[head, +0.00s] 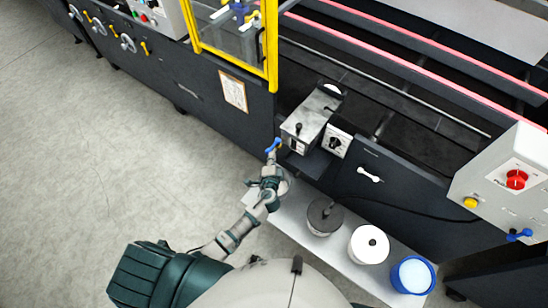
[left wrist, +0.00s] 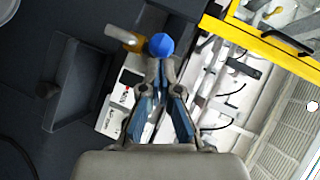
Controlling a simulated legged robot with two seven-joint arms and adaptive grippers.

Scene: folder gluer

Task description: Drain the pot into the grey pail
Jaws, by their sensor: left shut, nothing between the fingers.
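The glue pot (head: 312,115) appears to be the grey metal box on the machine's front, with a dark knob on top. A blue ball knob (head: 272,145) sticks out low at its left side; it also shows in the left wrist view (left wrist: 161,45), beside a yellow piece. My left gripper (head: 271,161) is shut and empty, its tips right at the knob (left wrist: 160,62); I cannot tell whether they touch it. A dark grey round container (head: 325,216), probably the grey pail, stands on the light shelf below, right of my gripper. My right gripper is out of view.
A white container (head: 369,244) and a blue pail (head: 412,275) with pale contents stand along the shelf (head: 290,222). A dial box (head: 337,142) adjoins the pot. The yellow guard frame (head: 270,50) rises behind. The floor at left is clear.

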